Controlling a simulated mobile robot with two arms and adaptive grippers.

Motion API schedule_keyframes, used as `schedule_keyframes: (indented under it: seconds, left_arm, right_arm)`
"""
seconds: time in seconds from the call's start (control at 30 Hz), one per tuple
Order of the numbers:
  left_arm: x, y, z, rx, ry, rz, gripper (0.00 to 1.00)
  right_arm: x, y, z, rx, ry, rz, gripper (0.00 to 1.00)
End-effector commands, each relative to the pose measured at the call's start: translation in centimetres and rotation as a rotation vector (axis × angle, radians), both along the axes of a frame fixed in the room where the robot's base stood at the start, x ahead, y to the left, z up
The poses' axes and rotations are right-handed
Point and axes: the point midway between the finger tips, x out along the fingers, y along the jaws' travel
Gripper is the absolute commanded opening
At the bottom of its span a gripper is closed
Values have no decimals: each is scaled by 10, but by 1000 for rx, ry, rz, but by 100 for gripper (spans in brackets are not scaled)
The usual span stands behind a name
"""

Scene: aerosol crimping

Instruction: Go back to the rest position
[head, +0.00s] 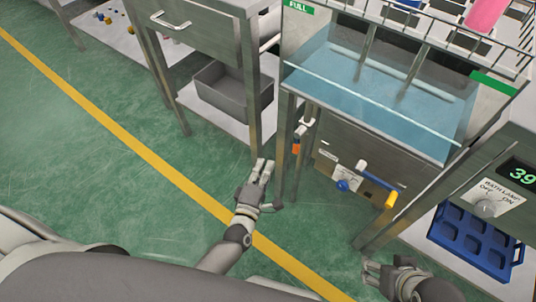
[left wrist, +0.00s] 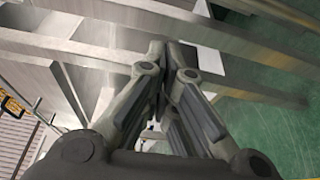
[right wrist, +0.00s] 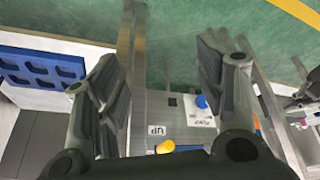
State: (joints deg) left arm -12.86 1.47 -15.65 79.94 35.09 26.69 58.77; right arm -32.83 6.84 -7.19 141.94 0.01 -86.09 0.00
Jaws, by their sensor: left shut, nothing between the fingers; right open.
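My left gripper (head: 262,170) is shut and empty in the head view, beside the steel legs between the drawer bench and the water bath. In the left wrist view its fingers (left wrist: 168,50) meet in front of steel bars. My right gripper (head: 376,272) is low at the right of the head view, in front of the bath stand. In the right wrist view its two fingers (right wrist: 165,75) are wide apart with nothing between them.
The water bath (head: 380,95) holds blue water. Its front has a lever with a yellow grip (head: 391,199) and a blue knob (head: 343,185). A blue tray (head: 475,240) lies on the right lower shelf. A grey bin (head: 232,88) stands under the drawer bench. Green floor at left is clear.

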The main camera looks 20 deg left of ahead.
Motion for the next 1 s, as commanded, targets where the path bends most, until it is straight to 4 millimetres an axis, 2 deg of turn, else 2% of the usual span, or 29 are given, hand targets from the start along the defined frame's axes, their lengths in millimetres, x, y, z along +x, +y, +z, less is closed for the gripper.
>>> schedule_keyframes:
  seconds: [0.2,0.77,0.87,1.0]
  left_arm:
    - [-11,1,1,0,-2,0,0]
    - [-11,0,0,2,0,-2,0]
    - [-11,-4,2,30,15,-26,0]
    - [-14,-19,6,150,75,-124,0]
  right_arm:
    - [-10,-3,-2,-9,46,-3,63]
    - [-10,-3,-2,-9,46,-4,63]
    - [-10,-3,-2,-9,45,-4,63]
    - [-10,-3,-2,-9,45,-4,63]
